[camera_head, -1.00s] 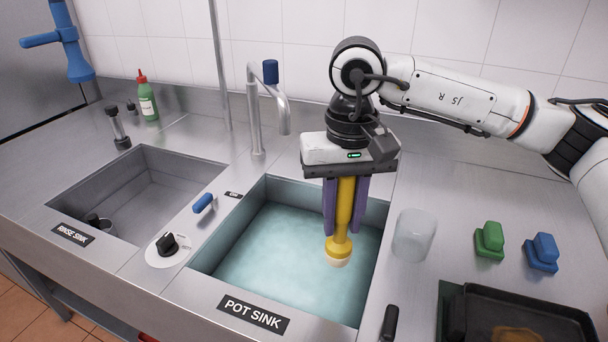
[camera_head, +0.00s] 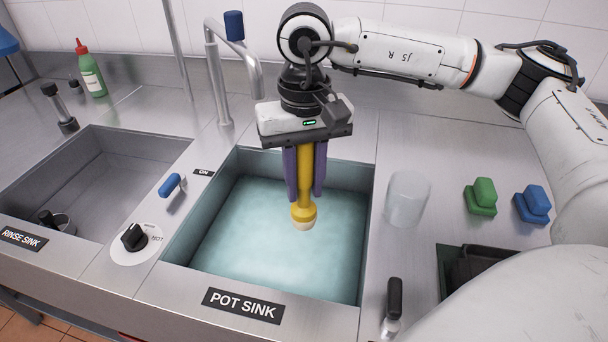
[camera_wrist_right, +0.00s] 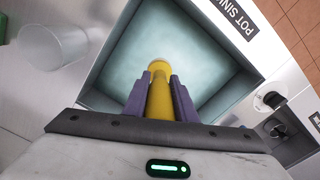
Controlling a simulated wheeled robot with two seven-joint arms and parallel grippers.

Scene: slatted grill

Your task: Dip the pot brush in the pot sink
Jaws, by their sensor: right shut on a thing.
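The yellow pot brush (camera_head: 305,190) hangs upright, with its pale bristle tip down, over the pot sink (camera_head: 370,212). My right gripper (camera_head: 304,180) is shut on its handle with purple fingers. The brush and fingers also show in the right wrist view, where the brush (camera_wrist_right: 160,98) sits between the two fingers (camera_wrist_right: 158,100) above the sink's pale blue water (camera_head: 262,255). I cannot tell for sure whether the bristles touch the water. My left gripper does not show.
A tap (camera_head: 216,80) stands behind the pot sink. To the sink's right are a clear cup (camera_head: 407,198), a green block-shaped item (camera_head: 481,196) and a blue one (camera_head: 532,204). The rinse sink (camera_head: 110,165) lies left, with a knob (camera_head: 134,237) and blue lever (camera_head: 172,185) between.

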